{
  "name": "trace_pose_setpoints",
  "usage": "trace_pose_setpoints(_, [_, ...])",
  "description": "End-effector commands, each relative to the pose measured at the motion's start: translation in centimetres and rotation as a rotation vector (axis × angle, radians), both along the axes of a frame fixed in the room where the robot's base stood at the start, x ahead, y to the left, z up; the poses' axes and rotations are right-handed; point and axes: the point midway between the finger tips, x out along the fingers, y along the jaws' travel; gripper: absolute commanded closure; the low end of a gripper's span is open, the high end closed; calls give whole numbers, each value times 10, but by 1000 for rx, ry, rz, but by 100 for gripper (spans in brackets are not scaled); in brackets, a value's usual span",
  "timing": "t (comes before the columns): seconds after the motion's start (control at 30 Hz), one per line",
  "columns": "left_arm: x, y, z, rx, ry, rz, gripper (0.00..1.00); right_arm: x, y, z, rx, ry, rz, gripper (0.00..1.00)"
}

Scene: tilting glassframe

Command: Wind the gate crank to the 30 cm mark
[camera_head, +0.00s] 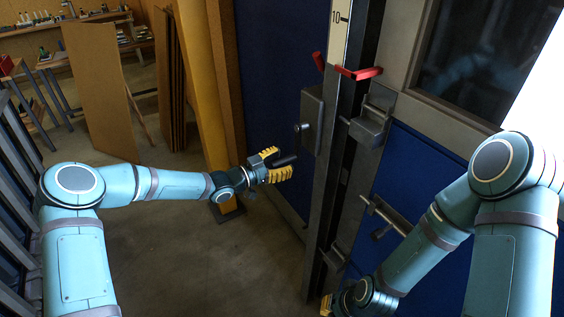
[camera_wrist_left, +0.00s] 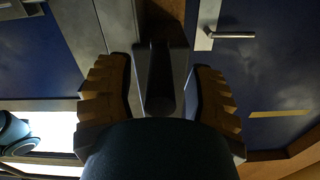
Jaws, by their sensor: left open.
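The gate crank's gearbox (camera_head: 312,122) is a grey box on the dark upright post, with a round hub (camera_head: 301,128) on its left face. A dark handle (camera_head: 286,160) sits lower, between the fingers of my left gripper (camera_head: 275,166). The left wrist view shows the dark handle (camera_wrist_left: 160,85) between the two yellow-padded fingers of my left gripper (camera_wrist_left: 160,100), which are open around it. A pale scale strip (camera_head: 340,25) shows a 10 mark. A red pointer (camera_head: 359,73) is below that mark. My right gripper (camera_head: 327,304) is low by the post's foot, mostly hidden.
A blue panel with a metal latch (camera_head: 385,215) is right of the post, below a dark window (camera_head: 480,60). Yellow and brown boards (camera_head: 200,90) lean behind my left arm. A workbench (camera_head: 60,50) with tools is at the back left. Floor at lower middle is clear.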

Motion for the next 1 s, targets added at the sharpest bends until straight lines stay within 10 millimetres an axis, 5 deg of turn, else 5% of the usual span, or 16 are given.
trace_pose_setpoints(0.37, [2,-3,0,1,1,0,48,0,0,0,0,0,0,100])
trace_pose_setpoints(0.5, [2,-3,0,1,1,0,97,0,0,0,0,0,0,100])
trace_pose_setpoints(0.53, [2,-3,0,1,1,0,100,0,0,0,0,0,0,100])
trace_pose_setpoints(1.0, [5,-2,-1,14,-22,1,100,-1,0,-6,0,3,2,100])
